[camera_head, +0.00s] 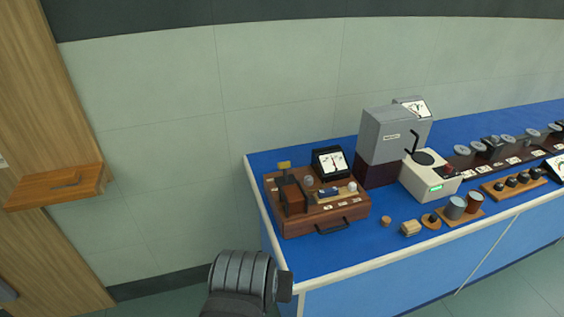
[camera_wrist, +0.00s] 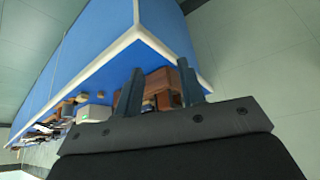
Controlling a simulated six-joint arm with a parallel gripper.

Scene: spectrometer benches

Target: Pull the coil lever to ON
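A wooden apparatus (camera_head: 300,225) stands on the near left end of the blue bench, with a small yellow plate on a post (camera_head: 285,165), a brown block (camera_head: 293,197) and a black front handle (camera_head: 345,226). I cannot tell which part is the coil lever; no ON mark is readable. A white instrument (camera_head: 428,178) to its right carries a black upright arm (camera_head: 414,143). In the wrist view my gripper (camera_wrist: 160,64) is open and empty, its two fingers apart. The wooden apparatus (camera_wrist: 160,80) shows beyond and between them, partly hidden, apart from the fingers.
The blue bench (camera_head: 330,262) has a pale edge. A dial meter (camera_head: 331,163) and a grey box (camera_head: 388,135) stand toward the back. Several small parts, including a metal cylinder (camera_head: 456,207), line the front right. A wooden shelf (camera_head: 55,188) juts out at left. Floor beside the bench's left end is open.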

